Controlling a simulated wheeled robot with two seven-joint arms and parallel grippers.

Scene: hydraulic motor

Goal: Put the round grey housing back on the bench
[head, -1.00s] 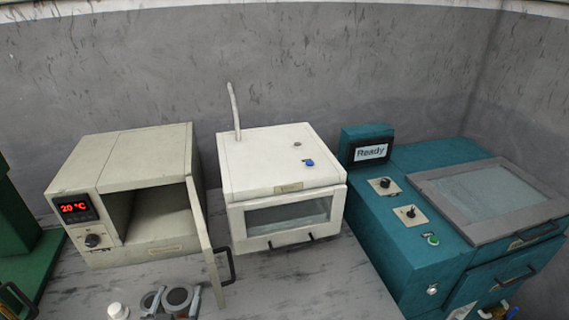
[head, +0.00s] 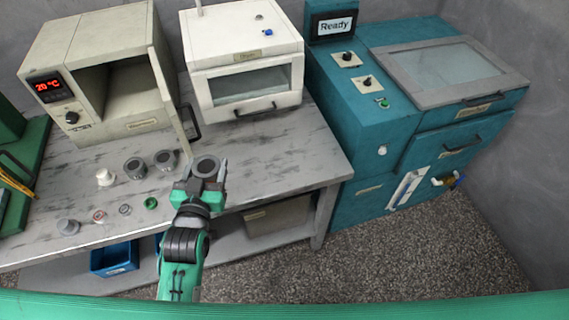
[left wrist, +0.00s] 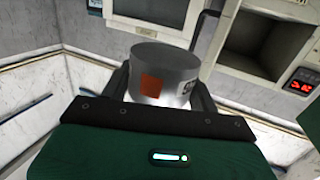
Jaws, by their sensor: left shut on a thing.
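My right gripper is not in view.
Two similar grey round parts (head: 135,168) (head: 165,160), a white knob-like part (head: 105,177) and several small parts stand left of the gripper. An open oven (head: 110,75), a white cabinet (head: 245,65) and a teal machine (head: 400,110) stand behind. The bench's right part is clear.

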